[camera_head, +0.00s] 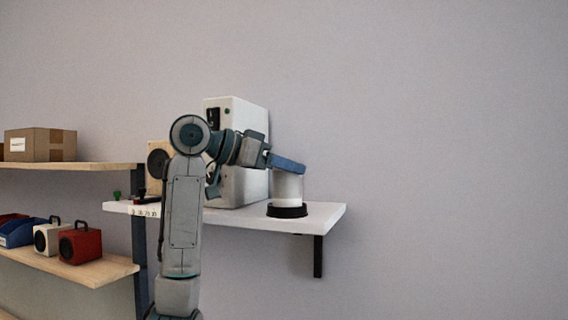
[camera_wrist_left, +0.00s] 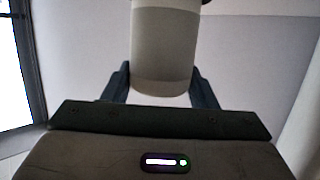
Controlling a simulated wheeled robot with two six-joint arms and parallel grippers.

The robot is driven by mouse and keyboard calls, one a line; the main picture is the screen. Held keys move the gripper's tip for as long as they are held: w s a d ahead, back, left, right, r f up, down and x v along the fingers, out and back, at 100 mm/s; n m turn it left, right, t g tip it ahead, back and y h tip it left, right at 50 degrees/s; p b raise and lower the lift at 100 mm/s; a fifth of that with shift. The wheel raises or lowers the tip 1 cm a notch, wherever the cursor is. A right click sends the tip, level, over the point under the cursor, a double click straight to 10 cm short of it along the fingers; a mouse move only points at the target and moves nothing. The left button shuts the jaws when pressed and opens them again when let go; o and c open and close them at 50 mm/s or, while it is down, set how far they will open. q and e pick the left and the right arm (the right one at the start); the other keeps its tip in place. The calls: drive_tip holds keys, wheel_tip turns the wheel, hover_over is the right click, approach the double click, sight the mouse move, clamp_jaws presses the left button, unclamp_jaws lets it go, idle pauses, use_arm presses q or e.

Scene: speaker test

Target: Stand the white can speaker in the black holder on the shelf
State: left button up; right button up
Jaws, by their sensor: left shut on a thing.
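The white can speaker (camera_head: 288,188) is upright at the right part of the white shelf (camera_head: 325,216). The black holder (camera_head: 288,211) is a low round ring on that shelf. The can's lower end meets the ring in the head view; I cannot tell whether it is fully seated. My left gripper (camera_head: 287,166) is shut on the can near its top, coming from the left. In the left wrist view the can (camera_wrist_left: 165,45) is between my left gripper's fingers (camera_wrist_left: 164,86). My right gripper is not in view.
A tall white speaker (camera_head: 240,110) stands behind my left arm, with a wooden speaker (camera_head: 157,158) beside it. Wooden shelves at left carry a cardboard box (camera_head: 40,145), a red speaker (camera_head: 80,243) and a cream one (camera_head: 46,238). Right of the white shelf is free.

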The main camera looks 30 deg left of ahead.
use_arm(q)
drive_tip(key=shift+s, duration=0.1)
drive_tip(key=shift+d+f, duration=0.15)
drive_tip(key=shift+f, duration=0.1)
drive_tip(key=o, duration=1.1)
drive_tip(key=shift+o, duration=0.2)
drive_tip(key=shift+r, duration=0.5)
drive_tip(key=b+v, duration=0.3)
drive_tip(key=v, duration=0.9)
drive_tip(key=shift+f+b, duration=0.2)
drive_tip(key=shift+b, duration=0.2)
